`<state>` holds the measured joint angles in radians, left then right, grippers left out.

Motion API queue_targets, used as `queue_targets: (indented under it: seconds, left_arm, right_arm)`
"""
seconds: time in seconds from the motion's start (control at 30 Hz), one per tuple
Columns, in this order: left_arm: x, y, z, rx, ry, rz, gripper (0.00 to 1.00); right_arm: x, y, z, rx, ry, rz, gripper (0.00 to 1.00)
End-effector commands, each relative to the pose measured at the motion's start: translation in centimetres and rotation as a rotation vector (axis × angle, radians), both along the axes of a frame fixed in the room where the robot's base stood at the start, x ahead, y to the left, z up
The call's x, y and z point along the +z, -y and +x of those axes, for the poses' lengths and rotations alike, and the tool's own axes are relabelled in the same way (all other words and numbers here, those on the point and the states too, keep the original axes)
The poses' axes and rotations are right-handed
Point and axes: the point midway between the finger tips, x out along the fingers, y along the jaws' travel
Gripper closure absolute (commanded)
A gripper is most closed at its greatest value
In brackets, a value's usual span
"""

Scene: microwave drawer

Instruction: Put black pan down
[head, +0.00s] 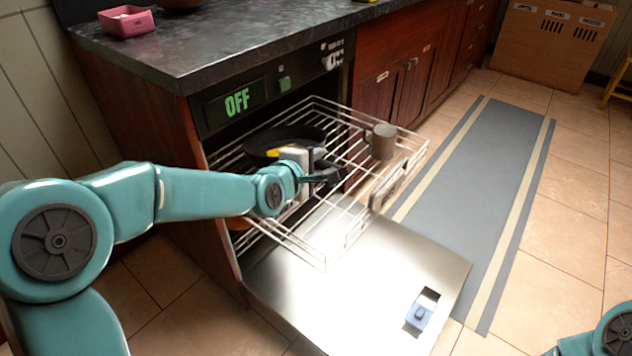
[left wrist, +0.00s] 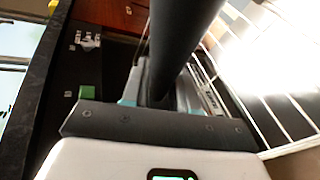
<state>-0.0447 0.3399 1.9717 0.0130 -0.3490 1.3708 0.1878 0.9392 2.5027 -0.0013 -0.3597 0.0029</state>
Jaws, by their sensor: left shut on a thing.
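The black pan (head: 285,137) is at the pulled-out wire rack (head: 345,235) of the open appliance, toward its back left. I cannot tell whether the pan rests on the wires or hangs just above them. My left gripper (head: 327,173) is over the rack, at the near side of the pan, and is shut on it. In the left wrist view a thick dark bar, which looks like the pan's handle (left wrist: 185,40), runs between the jaws. The arm and gripper hide part of the pan. Only a piece of my right arm shows at the lower right; its gripper is out of view.
A dark mug (head: 381,141) stands at the rack's right side. The appliance door (head: 370,285) lies folded down below the rack. The front panel (head: 238,101) reads OFF. A dark counter (head: 215,50) with a pink box (head: 126,21) is above. A grey runner (head: 490,180) covers the floor.

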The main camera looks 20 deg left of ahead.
Motion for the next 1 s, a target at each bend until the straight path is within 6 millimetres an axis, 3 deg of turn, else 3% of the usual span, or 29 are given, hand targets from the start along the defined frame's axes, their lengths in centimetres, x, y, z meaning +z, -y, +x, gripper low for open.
queue_targets:
  seconds: [0.37, 1.0]
  left_arm:
    - [-5.0, -0.2, 0.3, 0.000, 0.008, 0.003, 1.00]
    - [-5.9, -0.2, 0.6, -0.001, 0.011, 0.002, 1.00]
  right_arm:
    - [-1.9, 0.4, 0.4, -0.016, 0.008, -0.003, 0.57]
    - [-2.9, 0.6, 0.6, -0.023, 0.011, -0.005, 0.57]
